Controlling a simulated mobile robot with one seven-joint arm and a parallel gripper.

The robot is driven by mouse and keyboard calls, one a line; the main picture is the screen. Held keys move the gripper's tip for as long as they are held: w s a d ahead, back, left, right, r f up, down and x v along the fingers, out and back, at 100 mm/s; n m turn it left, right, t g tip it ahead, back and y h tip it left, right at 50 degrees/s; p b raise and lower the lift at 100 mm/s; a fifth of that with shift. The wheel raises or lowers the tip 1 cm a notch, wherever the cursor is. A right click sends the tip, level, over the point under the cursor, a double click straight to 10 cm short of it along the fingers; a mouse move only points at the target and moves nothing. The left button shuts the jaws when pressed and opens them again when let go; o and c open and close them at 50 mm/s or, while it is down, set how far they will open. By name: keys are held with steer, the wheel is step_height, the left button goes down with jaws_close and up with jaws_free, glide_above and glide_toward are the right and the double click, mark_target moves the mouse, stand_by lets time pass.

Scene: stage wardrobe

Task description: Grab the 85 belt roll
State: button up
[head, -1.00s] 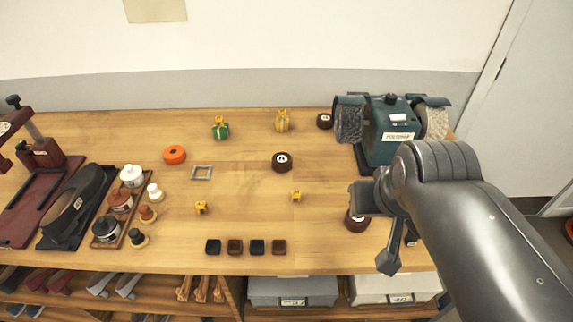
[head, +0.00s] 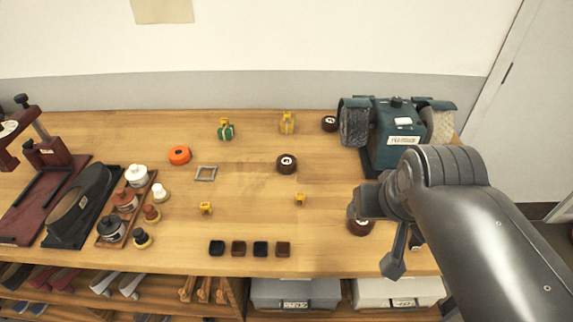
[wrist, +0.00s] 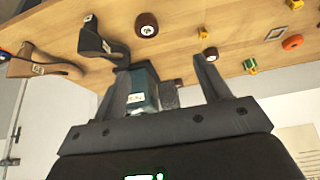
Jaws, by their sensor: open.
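Three dark brown belt rolls with round white labels show in the head view. One roll (head: 286,163) is mid-table, one (head: 329,123) is at the back beside the grinder, and one (head: 360,225) is at the front right, partly hidden by my arm. The label numbers are too small to read, so I cannot tell which is 85. My gripper (head: 404,252) is open and empty, just right of the front roll and apart from it. In the wrist view my gripper (wrist: 160,82) shows spread fingers, with a brown roll (wrist: 147,24) beyond them.
A green grinder (head: 398,140) stands at the back right; it shows between my fingers in the wrist view (wrist: 145,92). Small yellow clips (head: 300,199), an orange roll (head: 179,155) and several dark blocks (head: 238,248) lie on the table (head: 240,210). Bottles stand left.

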steer(key=shift+o, duration=1.3)
steer(key=shift+w, duration=0.1)
steer(key=n+g, duration=0.1)
glide_above(287, 162)
steer(key=s, duration=0.2)
steer(key=f, duration=1.7)
steer(key=shift+w+a+f, duration=0.1)
steer(key=shift+a+f, duration=0.05)
steer(key=shift+a, duration=0.2)
steer(key=shift+d+x, duration=0.15)
steer(key=shift+x, duration=1.25)
steer(key=shift+d+x, duration=0.15)
steer(key=shift+x, duration=1.2)
